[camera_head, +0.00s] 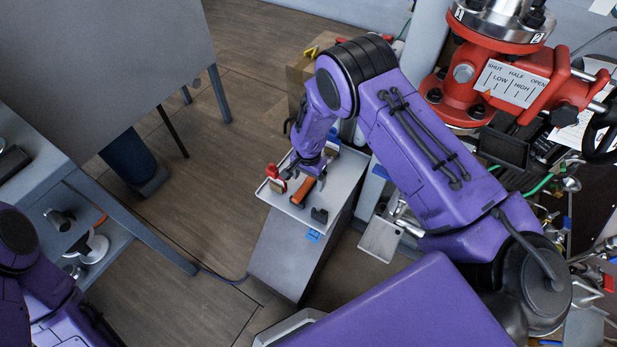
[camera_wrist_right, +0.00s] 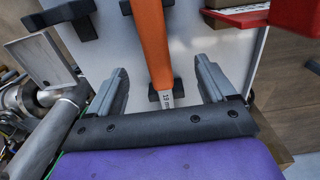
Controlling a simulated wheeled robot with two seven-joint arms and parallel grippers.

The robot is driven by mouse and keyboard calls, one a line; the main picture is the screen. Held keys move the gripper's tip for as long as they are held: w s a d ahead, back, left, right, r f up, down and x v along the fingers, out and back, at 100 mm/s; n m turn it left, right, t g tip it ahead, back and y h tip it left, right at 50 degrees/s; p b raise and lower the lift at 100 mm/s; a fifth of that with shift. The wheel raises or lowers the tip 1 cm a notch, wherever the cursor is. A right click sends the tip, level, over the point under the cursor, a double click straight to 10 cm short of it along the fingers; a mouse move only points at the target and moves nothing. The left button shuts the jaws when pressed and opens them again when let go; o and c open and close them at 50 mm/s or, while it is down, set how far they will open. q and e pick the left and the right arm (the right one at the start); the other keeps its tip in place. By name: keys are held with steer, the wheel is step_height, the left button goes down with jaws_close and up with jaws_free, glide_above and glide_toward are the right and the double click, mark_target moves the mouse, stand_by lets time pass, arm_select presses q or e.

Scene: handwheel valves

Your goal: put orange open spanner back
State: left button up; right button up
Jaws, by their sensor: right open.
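The orange open spanner (camera_wrist_right: 152,45) lies on a light grey tray top (camera_wrist_right: 105,45), across black rests (camera_wrist_right: 154,97). It also shows in the head view (camera_head: 302,191). Its metal end, marked 19, points toward my right gripper (camera_wrist_right: 165,85). That gripper is open, with one finger on each side of the spanner's near end and gaps on both sides. In the head view my right gripper (camera_head: 307,172) is over the back part of the tray. The spanner's far end is cut off in the wrist view. My left arm shows at the lower left, its gripper out of view.
A red-handled item (camera_head: 276,183) lies left of the spanner, and a black rest (camera_head: 319,215) stands to its right. A red valve body (camera_head: 490,85) is at the upper right. A grey workbench (camera_head: 60,190) stands left, with open floor between.

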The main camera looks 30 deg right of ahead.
steer(key=shift+r, duration=0.1)
steer(key=shift+r+p, duration=2.9)
steer(key=shift+r, duration=0.1)
step_height(320, 180, up, 10)
steer(key=shift+r, duration=0.2)
